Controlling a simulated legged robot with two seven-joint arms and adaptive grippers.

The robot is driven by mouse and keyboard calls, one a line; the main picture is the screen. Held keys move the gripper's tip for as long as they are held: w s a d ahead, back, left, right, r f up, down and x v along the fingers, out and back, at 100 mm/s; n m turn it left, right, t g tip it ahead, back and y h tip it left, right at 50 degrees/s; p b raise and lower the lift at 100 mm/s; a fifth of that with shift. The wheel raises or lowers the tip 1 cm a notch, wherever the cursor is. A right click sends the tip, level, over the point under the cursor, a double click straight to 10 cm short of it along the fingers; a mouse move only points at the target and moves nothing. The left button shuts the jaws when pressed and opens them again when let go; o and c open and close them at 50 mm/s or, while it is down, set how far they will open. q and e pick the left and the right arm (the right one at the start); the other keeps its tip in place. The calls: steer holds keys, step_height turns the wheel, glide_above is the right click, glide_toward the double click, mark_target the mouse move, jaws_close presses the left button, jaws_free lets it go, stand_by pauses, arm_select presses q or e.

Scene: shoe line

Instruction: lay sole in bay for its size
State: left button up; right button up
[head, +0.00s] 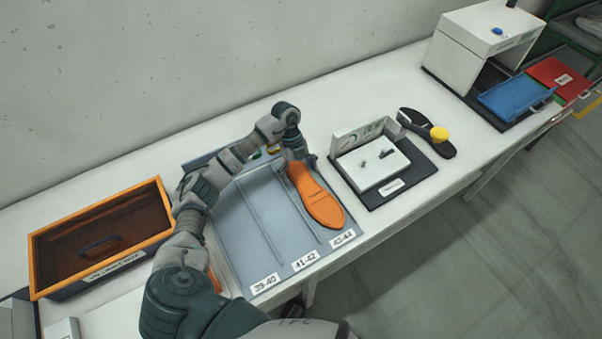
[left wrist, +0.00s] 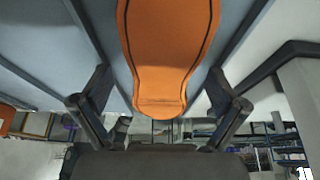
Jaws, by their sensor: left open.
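An orange sole (head: 316,197) lies in the right-hand bay, labelled 43-44, of the grey-blue bay tray (head: 237,222). The tray's other bays are labelled 39-40 and 41-42. My left gripper (head: 300,165) is at the far end of the sole. In the left wrist view the orange sole (left wrist: 168,50) runs between the two fingers of the gripper (left wrist: 160,100), which stand apart with gaps on both sides. Part of the tray's far end is hidden behind my left arm. My right gripper is not in view.
An orange-rimmed box (head: 160,216) stands left of the tray. A white machine (head: 470,45) with blue and red trays (head: 515,98) is at the far right.

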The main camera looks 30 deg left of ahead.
arm_select(q)
steer(key=v, duration=1.2)
steer(key=shift+w+f, duration=0.1)
